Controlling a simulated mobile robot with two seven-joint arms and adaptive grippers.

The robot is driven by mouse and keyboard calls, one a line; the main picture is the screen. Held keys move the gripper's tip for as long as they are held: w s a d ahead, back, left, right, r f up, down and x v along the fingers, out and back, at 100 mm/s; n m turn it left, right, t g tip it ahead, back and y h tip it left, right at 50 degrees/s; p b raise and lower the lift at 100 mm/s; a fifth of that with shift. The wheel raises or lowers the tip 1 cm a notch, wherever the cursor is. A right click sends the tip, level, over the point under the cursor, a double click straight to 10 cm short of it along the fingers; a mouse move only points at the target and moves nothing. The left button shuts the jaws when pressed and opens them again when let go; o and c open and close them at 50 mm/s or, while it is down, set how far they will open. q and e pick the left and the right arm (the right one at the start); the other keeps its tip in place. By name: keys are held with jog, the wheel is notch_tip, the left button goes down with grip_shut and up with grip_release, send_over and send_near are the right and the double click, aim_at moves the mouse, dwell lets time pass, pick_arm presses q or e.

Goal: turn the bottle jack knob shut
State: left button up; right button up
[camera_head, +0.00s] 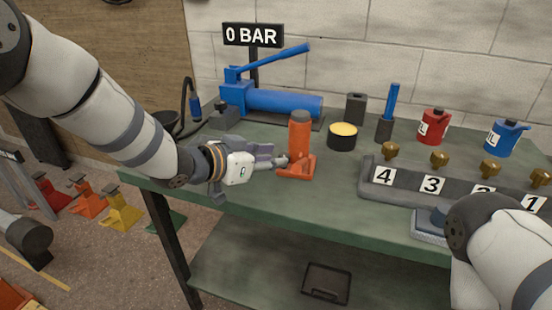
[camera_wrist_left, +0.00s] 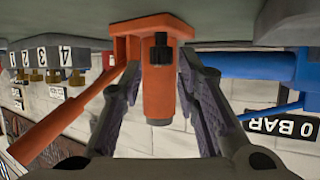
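The orange bottle jack (camera_head: 300,135) stands on the green bench near its front left. In the left wrist view the jack (camera_wrist_left: 158,95) appears upside down, with its black knob (camera_wrist_left: 160,47) facing the camera near the base. My left gripper (camera_head: 282,161) is low beside the jack. In the left wrist view its fingers (camera_wrist_left: 160,62) are spread, one on each side of the knob and jack body, with gaps visible. I cannot tell how near the tips are to the knob in depth. The knob is hidden in the head view. My right gripper is out of view.
A blue hand pump (camera_head: 285,102) and the 0 BAR sign (camera_head: 251,36) stand behind the jack. A yellow-topped black cup (camera_head: 342,137) is close on its right. A numbered rack (camera_head: 407,195) with brass fittings and red and blue cylinders fill the right side.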

aim_at(279, 170)
pick_arm(q)
jog(key=x, duration=0.2)
jog(key=shift+w+d+f, duration=0.2)
jog(key=shift+w+f, duration=0.05)
jog(key=shift+w+d, duration=0.25)
jog(key=shift+w, duration=0.05)
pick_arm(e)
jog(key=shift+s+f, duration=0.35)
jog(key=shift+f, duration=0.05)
pick_arm(q)
jog(key=shift+r, duration=0.1)
grip_shut()
jog(key=shift+w+a+m+g+h+b, duration=0.1)
jog(key=shift+m+g+h+b, duration=0.2)
jog(key=shift+m+h+b, duration=0.15)
jog(key=shift+m+g+h, duration=0.25)
jog(key=shift+m+g, duration=0.05)
jog(key=shift+m, duration=0.05)
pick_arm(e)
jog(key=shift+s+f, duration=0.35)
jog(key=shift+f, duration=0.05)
